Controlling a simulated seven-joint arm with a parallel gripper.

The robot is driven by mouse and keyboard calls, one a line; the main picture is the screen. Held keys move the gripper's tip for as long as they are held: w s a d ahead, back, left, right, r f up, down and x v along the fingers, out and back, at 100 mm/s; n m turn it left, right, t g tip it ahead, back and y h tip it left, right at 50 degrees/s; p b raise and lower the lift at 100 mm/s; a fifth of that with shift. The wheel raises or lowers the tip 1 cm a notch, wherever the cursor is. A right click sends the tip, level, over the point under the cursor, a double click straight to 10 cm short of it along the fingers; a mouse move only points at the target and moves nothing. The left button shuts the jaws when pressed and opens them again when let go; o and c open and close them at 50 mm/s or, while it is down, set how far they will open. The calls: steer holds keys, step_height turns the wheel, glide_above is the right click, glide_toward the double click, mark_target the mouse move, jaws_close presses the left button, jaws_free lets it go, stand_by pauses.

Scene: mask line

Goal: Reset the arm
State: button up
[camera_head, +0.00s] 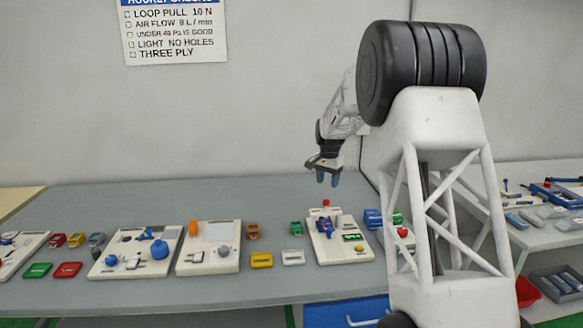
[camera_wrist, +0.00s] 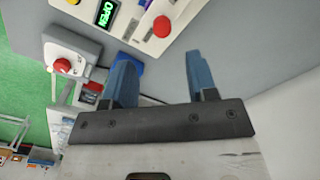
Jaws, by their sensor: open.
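My gripper (camera_head: 328,177) hangs above the back of the grey workbench (camera_head: 130,199), near the wall, with its blue fingers pointing down. In the wrist view my gripper (camera_wrist: 160,78) shows two blue fingers spread apart with nothing between them. It is clear of the bench surface. Below it in the head view stands a white test unit (camera_head: 326,252) with a red knob, a blue part and a green display.
Several white device panels (camera_head: 208,262) and small coloured trays (camera_head: 261,260) line the bench. A red button box (camera_wrist: 72,58) shows beside the fingers in the wrist view. A side shelf (camera_head: 553,232) with tools and parts is at right. The bench's back strip is clear.

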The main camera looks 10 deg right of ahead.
steer(key=s+a+r+n, duration=0.15)
steer(key=s+r, duration=0.25)
steer(key=s, duration=0.7)
steer(key=s+a+r+n+t, duration=0.15)
steer(key=s+r, duration=0.35)
steer(key=s, duration=0.5)
steer(key=s+a+r+n, duration=0.15)
steer(key=s+r, duration=0.25)
steer(key=s, duration=0.7)
steer(key=s+a+f+n, duration=0.1)
steer(key=s+f, duration=0.1)
steer(key=s, duration=0.8)
steer(key=s+a+f+n, duration=0.1)
steer(key=s+f+n, duration=0.1)
steer(key=s, duration=0.9)
steer(key=s+a+f+n+t, duration=0.1)
steer(key=s+f, duration=0.1)
steer(key=s, duration=0.9)
steer(key=shift+f, duration=0.3)
